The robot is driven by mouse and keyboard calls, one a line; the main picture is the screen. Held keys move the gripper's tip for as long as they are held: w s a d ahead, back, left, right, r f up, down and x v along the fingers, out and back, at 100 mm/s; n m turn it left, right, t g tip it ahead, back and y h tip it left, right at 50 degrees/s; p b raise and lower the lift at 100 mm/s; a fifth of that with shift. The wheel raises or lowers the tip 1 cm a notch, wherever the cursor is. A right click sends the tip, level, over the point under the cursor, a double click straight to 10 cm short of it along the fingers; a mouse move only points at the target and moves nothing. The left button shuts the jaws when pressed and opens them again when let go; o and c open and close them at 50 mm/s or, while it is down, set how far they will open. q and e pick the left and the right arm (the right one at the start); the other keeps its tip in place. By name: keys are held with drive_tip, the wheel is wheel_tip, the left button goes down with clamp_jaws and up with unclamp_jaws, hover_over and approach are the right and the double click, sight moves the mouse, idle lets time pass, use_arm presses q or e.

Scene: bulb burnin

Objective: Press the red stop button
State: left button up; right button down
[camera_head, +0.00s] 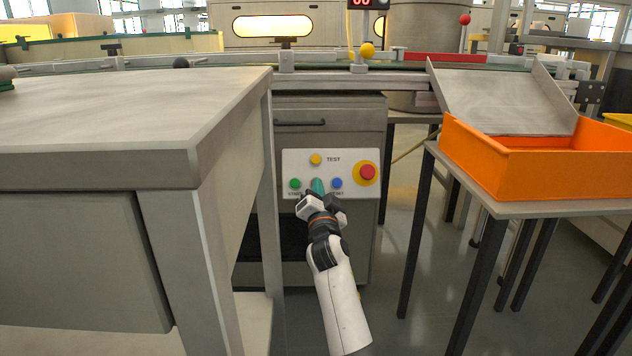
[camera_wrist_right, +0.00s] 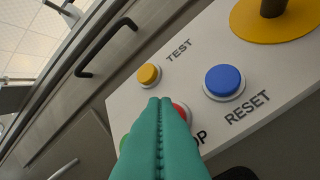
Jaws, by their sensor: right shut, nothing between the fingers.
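The white control panel (camera_head: 300,163) is on the front of a grey cabinet. In the right wrist view the red stop button (camera_wrist_right: 180,109) shows only as a sliver behind my fingers, above label letters reading "OP". In the head view my gripper hides it. My right gripper (camera_head: 318,186) is shut and empty, its teal fingers pointing at the panel between the green button (camera_head: 295,183) and the blue reset button (camera_head: 337,183). In the right wrist view the fingertips (camera_wrist_right: 160,103) overlap the red button; I cannot tell whether they touch it. My left gripper is out of view.
A yellow test button (camera_head: 315,159) sits above. A red mushroom button on a yellow disc (camera_head: 367,172) is at the panel's right. A grey table (camera_head: 120,115) stands close at left. An orange bin (camera_head: 540,178) rests on a table at right.

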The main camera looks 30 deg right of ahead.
drive_tip(key=shift+s+a+r, duration=0.15)
drive_tip(key=shift+s+r, duration=0.05)
drive_tip(key=shift+s, duration=0.15)
drive_tip(key=s+p, duration=0.1)
drive_tip(key=s+a+r+p, duration=0.1)
drive_tip(key=p, duration=0.1)
drive_tip(key=s+r+p, duration=0.1)
drive_tip(key=shift+s+a+r+p, duration=0.25)
drive_tip(key=shift+s+a+p, duration=0.1)
drive_tip(key=shift+s+a, duration=0.05)
idle(0.8)
